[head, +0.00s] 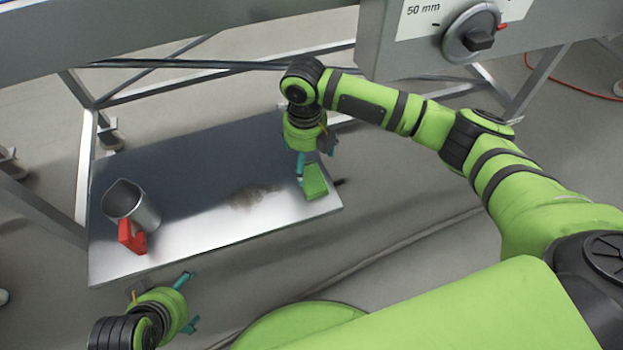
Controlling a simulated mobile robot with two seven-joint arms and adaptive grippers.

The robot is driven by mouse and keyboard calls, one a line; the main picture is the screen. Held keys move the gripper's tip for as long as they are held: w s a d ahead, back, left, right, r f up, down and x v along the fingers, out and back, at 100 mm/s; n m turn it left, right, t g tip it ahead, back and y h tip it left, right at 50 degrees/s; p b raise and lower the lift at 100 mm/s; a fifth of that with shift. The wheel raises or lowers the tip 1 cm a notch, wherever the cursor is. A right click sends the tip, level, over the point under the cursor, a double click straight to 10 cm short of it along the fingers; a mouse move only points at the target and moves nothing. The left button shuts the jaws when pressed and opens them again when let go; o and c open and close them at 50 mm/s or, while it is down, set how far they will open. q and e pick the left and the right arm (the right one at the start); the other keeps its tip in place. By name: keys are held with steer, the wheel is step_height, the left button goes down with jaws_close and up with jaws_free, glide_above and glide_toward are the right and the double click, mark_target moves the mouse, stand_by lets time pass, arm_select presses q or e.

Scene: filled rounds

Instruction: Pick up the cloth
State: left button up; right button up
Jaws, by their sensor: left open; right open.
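A small green folded piece (316,183), which looks like the cloth, lies near the right front corner of the steel shelf (200,234). My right gripper (311,163) is open and points down right above it. One teal finger is beside the cloth's left edge; the other finger is mostly hidden, and I cannot tell whether either touches the cloth. My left gripper (187,301) is open and empty at the lower left, in front of the shelf's front edge.
A metal jug (131,205) with a red handle (132,237) stands on the shelf's left part. A dark smudge (250,196) marks the shelf's middle. A steel machine with a dial (473,33) overhangs the back. Frame legs (84,150) stand at the left.

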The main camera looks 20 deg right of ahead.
mark_target(307, 179)
steer(key=shift+f+b, duration=0.3)
steer(key=shift+f, duration=0.65)
step_height(307, 179, down, 2)
steer(key=shift+f+b, duration=0.25)
steer(key=shift+b, duration=0.35)
step_height(307, 179, down, 2)
steer(key=shift+f+b, duration=0.1)
steer(key=shift+b, duration=0.3)
arm_select(q)
steer(key=w+d+r+t+h, duration=0.1)
steer(key=w+d+r+t, duration=0.2)
steer(key=w+r+t, duration=0.1)
steer(key=w+d+r+m+t+h, duration=0.1)
steer(key=w+d+r+t+h, duration=0.1)
steer(key=w+r+t, duration=0.3)
step_height(307, 179, up, 3)
steer(key=shift+w+d+f, duration=0.2)
steer(key=shift+w+d, duration=0.35)
steer(key=shift+w, duration=0.65)
arm_select(e)
steer(key=shift+s, duration=0.1)
steer(key=c, duration=1)
